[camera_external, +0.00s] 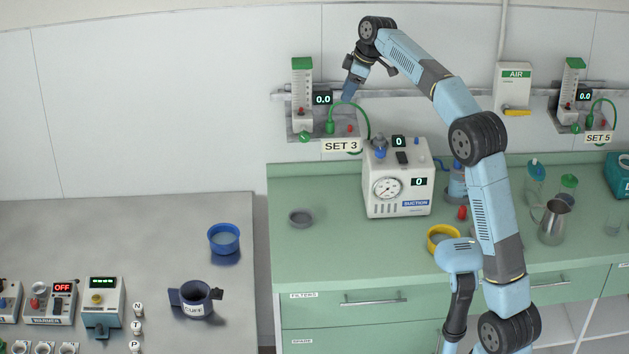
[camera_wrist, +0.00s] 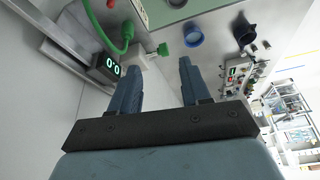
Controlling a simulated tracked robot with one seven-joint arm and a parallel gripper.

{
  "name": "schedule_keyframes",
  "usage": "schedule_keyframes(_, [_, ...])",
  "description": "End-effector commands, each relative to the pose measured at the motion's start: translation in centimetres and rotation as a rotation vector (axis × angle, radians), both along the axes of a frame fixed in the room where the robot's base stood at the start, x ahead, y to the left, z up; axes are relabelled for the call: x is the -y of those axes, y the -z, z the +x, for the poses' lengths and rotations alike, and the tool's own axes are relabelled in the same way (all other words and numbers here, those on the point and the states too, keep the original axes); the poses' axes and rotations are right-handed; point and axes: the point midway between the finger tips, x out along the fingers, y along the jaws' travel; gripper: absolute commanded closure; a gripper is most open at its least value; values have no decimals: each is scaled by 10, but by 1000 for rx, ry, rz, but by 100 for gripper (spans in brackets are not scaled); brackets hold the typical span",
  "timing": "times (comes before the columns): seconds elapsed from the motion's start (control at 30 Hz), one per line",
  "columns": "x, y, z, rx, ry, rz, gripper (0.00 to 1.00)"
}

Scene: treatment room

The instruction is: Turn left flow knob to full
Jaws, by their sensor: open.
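The left flow meter (camera_external: 302,90) is a clear column with a green top on the wall plate marked SET 3. Its display (camera_external: 322,98) reads 0.0, also in the wrist view (camera_wrist: 112,67). Its green knob (camera_external: 305,136) is at the bottom of the meter. In the wrist view the green knob (camera_wrist: 163,49) shows beyond and between my two fingertips, apart from them. My gripper (camera_external: 347,98) is open and empty, tilted down, to the right of the meter and above the knob. The knob's exact turn angle is too small to tell.
A green hose (camera_external: 369,122) loops from the plate beside my gripper. The suction unit (camera_external: 398,180) stands below on the green counter. A second flow meter (camera_external: 571,85), marked SET 5, reads 0.0 at the far right. A wall rail runs behind my gripper.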

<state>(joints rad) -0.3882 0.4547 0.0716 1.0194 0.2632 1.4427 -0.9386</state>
Motion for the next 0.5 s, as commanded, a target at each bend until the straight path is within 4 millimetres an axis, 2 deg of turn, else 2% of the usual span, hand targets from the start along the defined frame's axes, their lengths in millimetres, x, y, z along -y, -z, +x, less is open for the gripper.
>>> schedule_keyframes(0.5, [71, -20, -41, 8, 211, -18, 53])
